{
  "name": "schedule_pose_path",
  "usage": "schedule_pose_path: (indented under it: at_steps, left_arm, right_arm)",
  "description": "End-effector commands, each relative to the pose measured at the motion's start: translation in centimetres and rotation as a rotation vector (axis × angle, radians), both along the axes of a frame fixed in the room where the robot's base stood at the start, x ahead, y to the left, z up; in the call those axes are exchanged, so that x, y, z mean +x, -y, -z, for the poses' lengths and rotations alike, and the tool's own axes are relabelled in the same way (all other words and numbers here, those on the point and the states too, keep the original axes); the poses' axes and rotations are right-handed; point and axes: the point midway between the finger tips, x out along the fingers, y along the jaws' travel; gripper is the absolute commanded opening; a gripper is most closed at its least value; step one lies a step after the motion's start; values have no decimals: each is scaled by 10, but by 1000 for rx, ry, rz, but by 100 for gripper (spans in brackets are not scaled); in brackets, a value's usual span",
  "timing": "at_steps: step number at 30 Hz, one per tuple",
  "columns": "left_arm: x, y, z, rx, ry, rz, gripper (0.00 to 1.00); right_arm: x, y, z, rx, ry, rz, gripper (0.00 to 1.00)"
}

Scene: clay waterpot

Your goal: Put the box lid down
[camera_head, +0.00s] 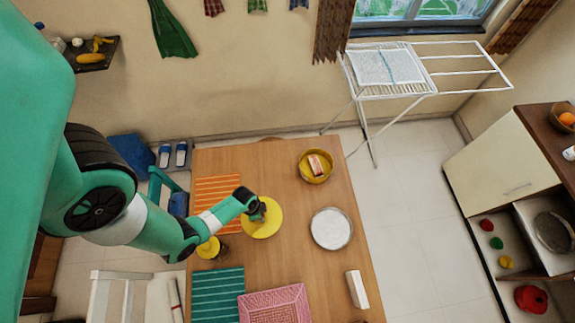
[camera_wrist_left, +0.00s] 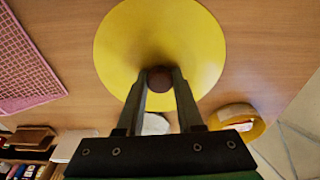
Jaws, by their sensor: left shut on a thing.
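The lid is a round yellow disc (camera_head: 264,231) with a dark brown knob (camera_wrist_left: 159,82). It is over the middle-left of the wooden table. My left gripper (camera_head: 258,212) is shut on the knob, and its two fingers (camera_wrist_left: 159,80) pinch it from both sides in the left wrist view, where the yellow disc (camera_wrist_left: 160,35) spreads out beyond them. I cannot tell whether the lid touches the table. My right gripper is not in view.
A small yellow round thing (camera_head: 207,248) stands left of the lid. A yellow bowl (camera_head: 315,178) holding a small block, a white plate (camera_head: 331,229) and a white block (camera_head: 357,289) are to the right.

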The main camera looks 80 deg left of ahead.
Motion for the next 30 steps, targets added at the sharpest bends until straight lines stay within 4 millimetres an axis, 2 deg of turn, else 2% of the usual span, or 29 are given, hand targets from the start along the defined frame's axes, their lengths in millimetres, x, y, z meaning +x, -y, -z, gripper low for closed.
schedule_pose_path:
  at_steps: [1,6,7,9,12,20,23,27,30]
  left_arm:
    - [17,0,14,2,3,11,0]
    - [66,0,38,2,3,7,0]
    - [70,0,52,1,2,5,0]
    - [82,0,67,0,1,3,0]
    - [94,0,77,0,1,2,0]
    - [102,0,80,0,1,0,0]
    - [111,0,95,0,2,1,0]
    - [108,0,119,-1,0,0,0]
    - [108,0,119,0,0,0,0]
  right_arm:
    - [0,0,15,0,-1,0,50]
    - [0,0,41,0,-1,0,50]
    - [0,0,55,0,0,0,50]
    - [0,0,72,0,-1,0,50]
    - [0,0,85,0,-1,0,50]
    - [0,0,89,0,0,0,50]
    - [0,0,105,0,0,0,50]
    - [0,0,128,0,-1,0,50]
    - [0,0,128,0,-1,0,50]
